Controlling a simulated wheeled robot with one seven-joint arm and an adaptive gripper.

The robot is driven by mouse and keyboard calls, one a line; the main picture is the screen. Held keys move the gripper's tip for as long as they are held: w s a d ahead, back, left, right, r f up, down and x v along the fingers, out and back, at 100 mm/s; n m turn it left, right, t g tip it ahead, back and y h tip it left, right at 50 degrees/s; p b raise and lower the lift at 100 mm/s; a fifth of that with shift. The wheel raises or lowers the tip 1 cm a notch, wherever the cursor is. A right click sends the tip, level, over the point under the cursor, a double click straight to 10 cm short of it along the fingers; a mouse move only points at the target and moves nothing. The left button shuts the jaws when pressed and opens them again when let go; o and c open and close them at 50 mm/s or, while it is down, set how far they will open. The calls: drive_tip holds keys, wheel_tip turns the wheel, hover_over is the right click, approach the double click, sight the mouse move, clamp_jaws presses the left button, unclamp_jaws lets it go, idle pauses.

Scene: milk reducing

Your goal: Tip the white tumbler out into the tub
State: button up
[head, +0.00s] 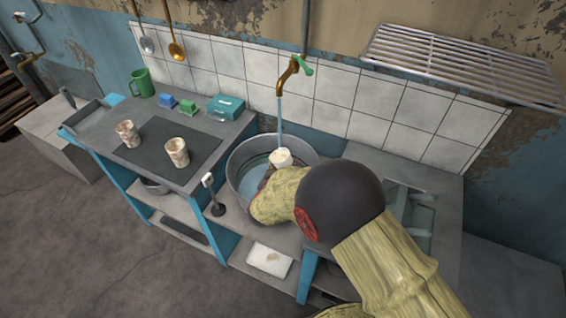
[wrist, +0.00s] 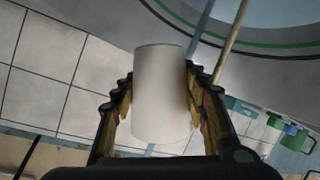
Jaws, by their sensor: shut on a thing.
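The white tumbler (head: 281,158) is over the round metal tub (head: 238,160) in the head view, close to the stream from the tap. My gripper (head: 270,178) is shut on the tumbler, mostly hidden behind my arm. In the wrist view the tumbler (wrist: 160,95) sits between the two fingers of my gripper (wrist: 162,100), touching both. The wrist view is turned, so the tumbler's tilt is hard to tell, and its contents are not visible. The tub holds bluish water.
A brass tap (head: 288,72) with a green handle runs water into the tub. Two stained cups, one here (head: 177,152), stand on a dark mat (head: 150,150) at left. A green mug (head: 142,84) and a teal box (head: 226,108) are behind. A wire rack (head: 465,65) hangs at right.

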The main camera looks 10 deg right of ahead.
sight(288, 159)
drive_tip(key=n, duration=0.1)
drive_tip(key=r+n+h, duration=0.1)
drive_tip(key=shift+d+r+n+h+p, duration=0.25)
drive_tip(key=shift+d+n+h+p, duration=0.05)
drive_tip(key=shift+p, duration=0.1)
drive_tip(key=shift+s+d+r+n+h+b, duration=0.15)
drive_tip(key=shift+r+n+h+b, duration=0.25)
drive_tip(key=shift+n+h, duration=0.55)
drive_tip(key=shift+r+n+p, duration=0.3)
drive_tip(key=shift+n+p, duration=0.15)
drive_tip(key=shift+p, duration=0.15)
drive_tip(key=shift+r+n+t+h+p, duration=0.3)
drive_tip(key=shift+n+p, duration=0.4)
drive_tip(key=shift+p, duration=0.25)
drive_tip(key=n+p, duration=0.1)
drive_tip(key=n, duration=0.1)
drive_tip(key=a+r+n+t+h+p, duration=0.1)
drive_tip(key=n, duration=0.1)
drive_tip(key=shift+w, duration=0.2)
drive_tip(key=n, duration=0.1)
drive_tip(key=a+r+n+t+p, duration=0.1)
drive_tip(key=n, duration=0.1)
drive_tip(key=n+h+p, duration=0.1)
drive_tip(key=shift+w+a+r+t, duration=0.2)
drive_tip(key=shift+a+r+t, duration=0.15)
drive_tip(key=shift+t, duration=0.05)
